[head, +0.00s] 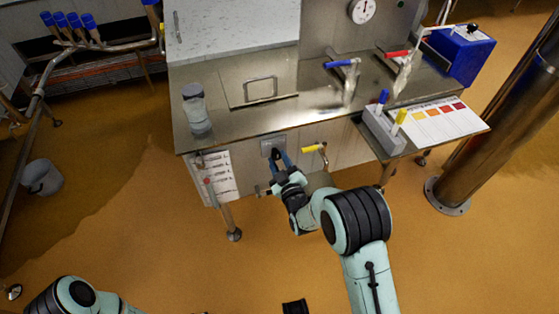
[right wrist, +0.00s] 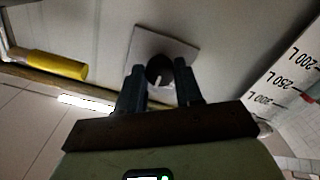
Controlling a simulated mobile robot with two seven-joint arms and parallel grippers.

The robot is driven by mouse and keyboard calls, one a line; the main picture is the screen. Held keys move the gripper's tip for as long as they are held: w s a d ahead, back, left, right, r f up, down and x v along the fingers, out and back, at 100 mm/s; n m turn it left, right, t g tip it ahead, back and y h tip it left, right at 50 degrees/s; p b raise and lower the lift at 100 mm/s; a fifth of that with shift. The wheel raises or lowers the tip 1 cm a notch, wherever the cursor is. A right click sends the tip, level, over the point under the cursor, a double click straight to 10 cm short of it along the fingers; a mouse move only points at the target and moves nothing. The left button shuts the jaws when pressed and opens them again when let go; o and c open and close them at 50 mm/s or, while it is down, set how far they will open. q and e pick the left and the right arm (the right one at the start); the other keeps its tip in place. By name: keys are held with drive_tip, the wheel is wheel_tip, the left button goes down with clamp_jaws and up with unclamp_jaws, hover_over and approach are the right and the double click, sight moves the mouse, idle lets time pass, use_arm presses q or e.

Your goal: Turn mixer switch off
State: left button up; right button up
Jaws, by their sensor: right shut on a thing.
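The mixer switch is a dark round knob (right wrist: 158,68) with a pale mark, on a square grey plate (right wrist: 178,42) in the right wrist view. In the head view the plate (head: 268,144) sits on the front panel of the steel worktop, below its edge. My right gripper (head: 279,158) reaches up to the plate there. In the right wrist view its two fingers (right wrist: 160,86) stand on either side of the knob, shut on it. The fingers hide part of the knob, and I cannot tell its setting. Only part of my left arm shows at lower left in the head view.
A yellow-handled valve (head: 313,148) is right of the switch, and also shows in the right wrist view (right wrist: 50,64). A volume scale (head: 217,175) is on the left. A steel column (head: 488,130) stands at right.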

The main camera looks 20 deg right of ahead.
drive_tip(key=n, duration=0.3)
drive_tip(key=shift+p, duration=0.35)
use_arm(q)
drive_tip(key=shift+w+d+r, duration=0.1)
drive_tip(key=shift+d+r, duration=0.1)
drive_tip(key=shift+r, duration=0.3)
drive_tip(key=shift+w+d+r, duration=0.1)
drive_tip(key=shift+d+r, duration=0.05)
drive_tip(key=shift+r, duration=0.35)
use_arm(e)
drive_tip(key=shift+n, duration=1.3)
use_arm(q)
drive_tip(key=shift+p, duration=0.3)
use_arm(e)
drive_tip(key=o, duration=1)
drive_tip(key=shift+o, duration=0.2)
drive_tip(key=shift+s, duration=0.15)
use_arm(q)
drive_tip(key=s, duration=0.1)
drive_tip(key=s+d+r+p, duration=0.1)
drive_tip(key=s+r, duration=0.1)
drive_tip(key=shift+d+g+h+p, duration=0.3)
drive_tip(key=shift+h+p, duration=0.1)
use_arm(e)
drive_tip(key=s, duration=1.3)
drive_tip(key=shift+d, duration=0.25)
